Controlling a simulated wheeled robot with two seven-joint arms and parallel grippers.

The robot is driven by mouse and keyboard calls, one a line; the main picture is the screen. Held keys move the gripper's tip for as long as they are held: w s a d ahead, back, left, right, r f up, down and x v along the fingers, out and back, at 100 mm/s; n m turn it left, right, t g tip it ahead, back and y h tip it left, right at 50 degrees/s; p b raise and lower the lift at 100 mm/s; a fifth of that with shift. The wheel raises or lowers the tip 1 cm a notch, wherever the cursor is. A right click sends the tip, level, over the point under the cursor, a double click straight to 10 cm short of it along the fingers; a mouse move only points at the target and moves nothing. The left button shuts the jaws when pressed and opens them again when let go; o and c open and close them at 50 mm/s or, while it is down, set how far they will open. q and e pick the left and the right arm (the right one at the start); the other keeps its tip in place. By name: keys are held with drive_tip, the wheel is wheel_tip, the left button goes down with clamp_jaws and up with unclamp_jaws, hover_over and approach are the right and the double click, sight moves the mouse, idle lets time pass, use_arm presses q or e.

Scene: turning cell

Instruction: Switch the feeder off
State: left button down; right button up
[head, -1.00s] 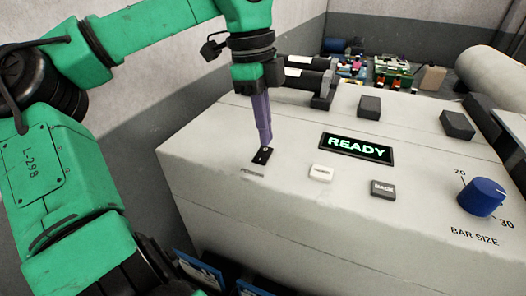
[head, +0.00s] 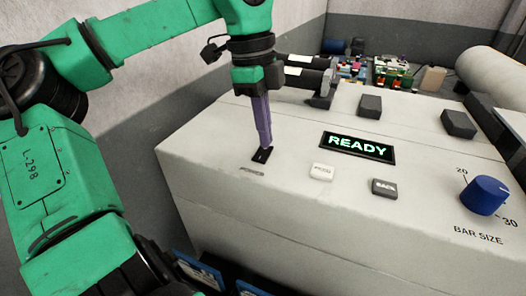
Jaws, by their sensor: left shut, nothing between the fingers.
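The feeder is a pale grey cabinet (head: 240,190) with a sloping top panel. Its black power rocker switch (head: 261,155) sits on the panel's left part, above a small label that seems to read POWER. The display (head: 357,147) is lit and reads READY in green. My left gripper (head: 265,146) is shut, with its purple fingers pointing down onto the far part of the switch. The fingertips hide that end and appear to touch it. The near end, with a small white mark, shows. My right gripper is not in view.
A white button (head: 321,172), a dark BACK button (head: 384,187) and a blue BAR SIZE knob (head: 484,195) are on the same panel. Two dark blocks stand farther back, one of them here (head: 371,105). Colourful small items and a pale cylinder lie behind.

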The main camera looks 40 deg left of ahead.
use_arm(q)
drive_tip(key=shift+f+b, duration=0.3)
drive_tip(key=shift+f, duration=0.1)
wheel_tip(320, 180, up, 7)
drive_tip(key=p, duration=0.6)
idle(0.5)
drive_tip(key=shift+f, duration=0.1)
